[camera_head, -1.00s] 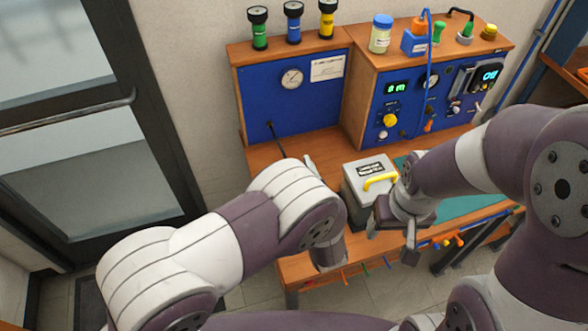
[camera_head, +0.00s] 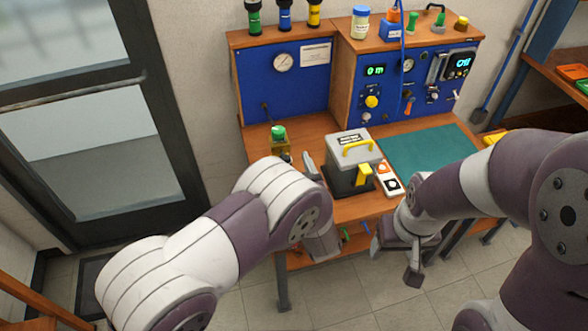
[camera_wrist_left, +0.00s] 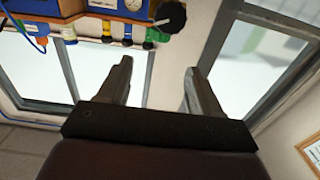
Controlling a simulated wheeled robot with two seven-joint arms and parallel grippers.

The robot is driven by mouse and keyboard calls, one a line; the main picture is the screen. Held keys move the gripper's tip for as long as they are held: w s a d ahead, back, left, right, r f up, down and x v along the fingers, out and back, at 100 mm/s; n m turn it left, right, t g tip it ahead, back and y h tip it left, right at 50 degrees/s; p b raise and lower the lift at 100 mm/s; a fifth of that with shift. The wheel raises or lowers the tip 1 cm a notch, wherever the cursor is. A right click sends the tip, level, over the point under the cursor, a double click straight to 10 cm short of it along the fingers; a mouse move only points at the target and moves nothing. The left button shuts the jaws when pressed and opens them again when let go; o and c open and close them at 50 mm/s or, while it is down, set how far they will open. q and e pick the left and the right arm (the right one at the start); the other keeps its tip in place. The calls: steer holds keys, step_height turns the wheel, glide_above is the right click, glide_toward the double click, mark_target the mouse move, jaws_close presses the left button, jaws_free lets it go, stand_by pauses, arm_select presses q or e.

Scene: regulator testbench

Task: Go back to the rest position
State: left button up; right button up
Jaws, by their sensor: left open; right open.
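My left gripper shows in the left wrist view (camera_wrist_left: 158,78) with its two fingers apart and nothing between them. In the head view most of it is hidden behind my left forearm; one grey fingertip (camera_head: 310,166) shows just left of the grey box. My right gripper (camera_head: 394,263) hangs in front of the bench edge, below and right of the box. Its fingers are apart and empty. The grey box with a yellow handle (camera_head: 340,141) stands on the wooden bench, apart from the right gripper.
A glass door (camera_head: 100,150) is at left. Floor (camera_head: 345,300) shows clear before the bench.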

arm_select(q)
steer(key=s+d+f+m+g+h, duration=0.35)
steer(key=d+f+g+h, duration=0.2)
steer(key=f, duration=0.45)
steer(key=s+a+m+g+h, duration=0.2)
steer(key=s+g, duration=0.3)
steer(key=s+a+r+g, duration=0.1)
steer(key=s+a+r, duration=0.2)
steer(key=a, duration=0.3)
steer(key=s+a+r+n+g+y, duration=0.1)
steer(key=s+a+r+g, duration=0.1)
steer(key=s+a+r, duration=0.2)
steer(key=s+a+r+g+y, duration=0.1)
steer(key=s+a+r, duration=0.3)
steer(key=a, duration=0.6)
steer(key=shift+s+a+r+n+g, duration=0.25)
steer(key=shift+s+n+g, duration=0.1)
steer(key=shift+s+g, duration=0.4)
arm_select(e)
steer(key=shift+w, duration=0.3)
arm_select(q)
steer(key=shift+s, duration=0.2)
arm_select(e)
steer(key=shift+s+a, duration=0.1)
